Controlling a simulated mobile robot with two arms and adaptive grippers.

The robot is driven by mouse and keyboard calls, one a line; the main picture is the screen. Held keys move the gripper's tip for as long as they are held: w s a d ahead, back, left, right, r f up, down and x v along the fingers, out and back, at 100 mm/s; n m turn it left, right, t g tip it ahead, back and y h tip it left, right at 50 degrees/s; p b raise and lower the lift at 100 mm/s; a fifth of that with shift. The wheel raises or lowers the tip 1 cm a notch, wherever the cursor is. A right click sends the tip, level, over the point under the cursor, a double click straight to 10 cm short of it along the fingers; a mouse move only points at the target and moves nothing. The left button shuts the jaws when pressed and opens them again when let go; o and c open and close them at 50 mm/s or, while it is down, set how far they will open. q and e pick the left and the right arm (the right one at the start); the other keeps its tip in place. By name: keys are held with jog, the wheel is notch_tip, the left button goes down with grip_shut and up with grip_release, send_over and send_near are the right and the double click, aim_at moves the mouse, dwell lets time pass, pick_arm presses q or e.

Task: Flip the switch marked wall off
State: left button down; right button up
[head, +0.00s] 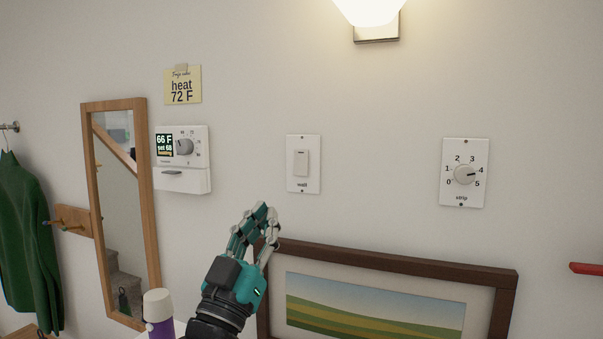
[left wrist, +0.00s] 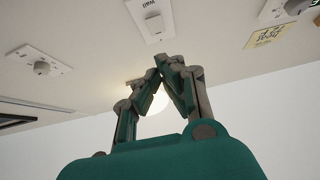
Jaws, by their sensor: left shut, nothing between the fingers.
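The switch marked wall (head: 302,164) is a white plate with a pale rocker, upright on the wall. A short dark mark shows near the rocker's top; I cannot tell which way it is tilted. My left gripper (head: 262,213) is below and left of the plate, apart from it, with its fingers shut and empty. In the left wrist view the switch plate (left wrist: 152,20) appears upside down at the top, beyond the shut fingertips (left wrist: 163,62). A wall lamp (head: 367,10) glows above. My right gripper is out of view.
A dial marked strip (head: 464,173) is at the right. A thermostat (head: 181,160) and a note (head: 182,85) are at the left, beside a mirror (head: 121,210). A framed picture (head: 385,262) and a purple bottle (head: 159,312) stand below. The wall around the switch is clear.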

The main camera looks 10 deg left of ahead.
pick_arm(q)
jog(key=s, duration=0.1)
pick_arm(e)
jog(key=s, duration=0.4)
pick_arm(q)
jog(key=p, duration=0.4)
send_near(302, 156)
notch_tip(302, 156, up, 3)
jog(key=s, duration=0.1)
jog(key=w, duration=0.1)
jog(key=w+p, duration=0.1)
jog(key=w, duration=0.1)
jog(key=w+p, duration=0.1)
jog(key=shift+w+d+r, duration=0.15)
jog(key=shift+w+d, duration=0.25)
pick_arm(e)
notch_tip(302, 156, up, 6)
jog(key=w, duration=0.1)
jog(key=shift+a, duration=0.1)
